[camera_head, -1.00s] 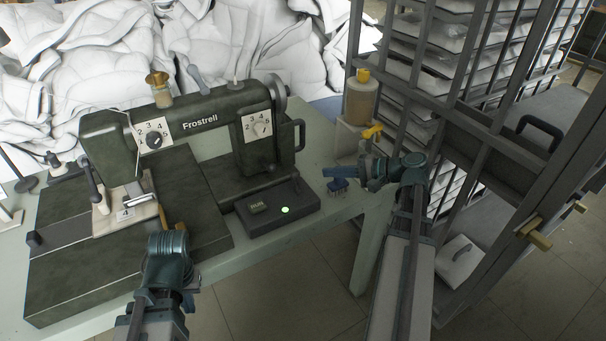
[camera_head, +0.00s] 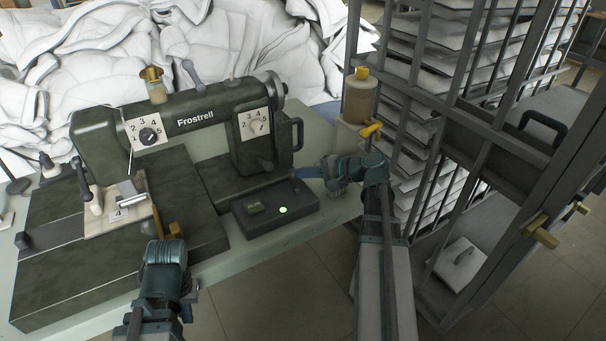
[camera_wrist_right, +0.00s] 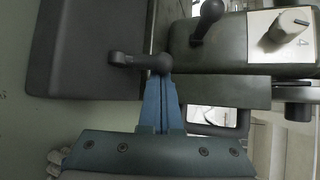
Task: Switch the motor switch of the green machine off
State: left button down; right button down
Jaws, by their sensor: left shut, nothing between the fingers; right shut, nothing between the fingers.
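The green machine (camera_head: 195,120), marked Frostrell, stands on the table. In the right wrist view, a dark lever (camera_wrist_right: 135,60) with a rounded end sits at the edge of the box (camera_wrist_right: 85,45). My right gripper (camera_head: 300,172) is shut and empty; its blue fingertips (camera_wrist_right: 160,80) are right at the lever, seemingly touching it. My left gripper (camera_head: 168,245) is shut, low over the machine's front; its fingertips are mostly hidden.
A bottle-like container (camera_head: 358,100) with a yellow cap stands behind my right arm. A metal rack (camera_head: 470,130) with stacked white trays is close on the right. White duvets (camera_head: 240,40) heap behind the table. Numbered dials (camera_head: 148,134) are on the machine.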

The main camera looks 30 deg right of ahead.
aim_at(293, 174)
jog(key=shift+s+b, duration=0.15)
jog(key=shift+b, duration=0.4)
jog(key=shift+s+n+t+b, duration=0.1)
jog(key=shift+n+t+b, duration=0.2)
jog(key=shift+t+b, duration=0.1)
jog(key=shift+s+t+y+b, duration=0.3)
jog(key=shift+t+y+b, duration=0.1)
jog(key=shift+b, duration=0.45)
jog(key=s+n+t+y+b, duration=0.1)
jog(key=n+t+b, duration=0.1)
jog(key=b, duration=0.2)
jog(key=s+n+t+y+b, duration=0.1)
jog(key=n+y+b, duration=0.1)
jog(key=b, duration=0.3)
jog(key=shift+s+f+t, duration=0.1)
jog(key=shift+s+t, duration=0.1)
jog(key=shift+t, duration=0.2)
jog(key=shift+s+r+n+y+b, duration=0.2)
jog(key=shift+n+y+b, duration=0.1)
jog(key=shift+n+b, duration=0.15)
jog(key=shift+s, duration=0.15)
jog(key=shift+s+d+f, duration=0.1)
